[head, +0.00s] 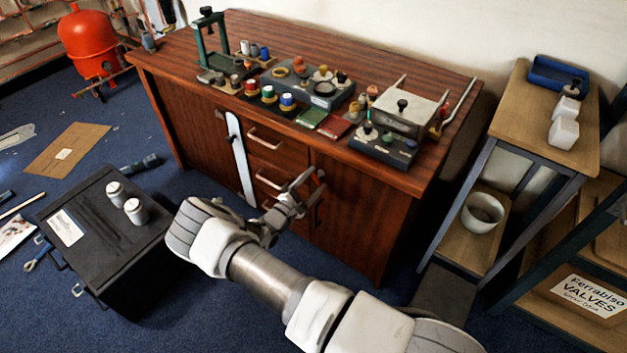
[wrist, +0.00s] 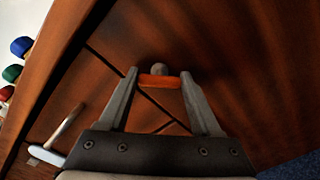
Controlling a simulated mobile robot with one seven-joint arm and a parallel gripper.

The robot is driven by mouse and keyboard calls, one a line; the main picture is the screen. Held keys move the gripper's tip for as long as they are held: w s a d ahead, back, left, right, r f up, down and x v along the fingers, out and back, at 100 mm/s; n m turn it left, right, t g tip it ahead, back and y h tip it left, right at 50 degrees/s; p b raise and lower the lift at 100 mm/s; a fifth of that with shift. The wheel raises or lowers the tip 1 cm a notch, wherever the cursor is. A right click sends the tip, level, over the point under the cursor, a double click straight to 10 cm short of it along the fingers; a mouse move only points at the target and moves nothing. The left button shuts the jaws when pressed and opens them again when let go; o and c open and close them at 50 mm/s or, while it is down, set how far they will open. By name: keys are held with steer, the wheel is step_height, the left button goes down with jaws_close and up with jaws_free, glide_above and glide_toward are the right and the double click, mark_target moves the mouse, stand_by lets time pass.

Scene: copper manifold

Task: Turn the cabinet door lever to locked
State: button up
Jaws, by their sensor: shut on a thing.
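The lever (wrist: 160,82) shows in the wrist view as a short orange bar with a grey round knob beside it, on the dark wood front of the cabinet. My gripper (wrist: 159,75) has one finger at each end of the orange bar and is shut on it. In the head view my gripper (head: 308,186) is at the front of the wooden cabinet (head: 360,205), at the right-hand door beside the drawers. The lever is hidden or too small to make out there. I cannot tell whether it stands at locked.
Several drawer handles (head: 265,138) and a long pale strip (head: 240,158) are on the cabinet front, left of my gripper. Tools and jars crowd the cabinet top. A black case (head: 110,235) stands on the floor at left. A shelf unit (head: 480,160) stands at right.

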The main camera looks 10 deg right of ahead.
steer(key=m+p, duration=0.1)
steer(key=m, duration=0.3)
steer(key=shift+m, duration=0.3)
steer(key=shift+f+m+p, duration=0.15)
steer(key=shift+m+p, duration=0.2)
steer(key=shift+m, duration=1.45)
steer(key=o, duration=1.4)
steer(key=p+v, duration=0.2)
steer(key=v, duration=1.5)
steer(key=shift+s+a+p, duration=0.15)
steer(key=shift+p, duration=0.2)
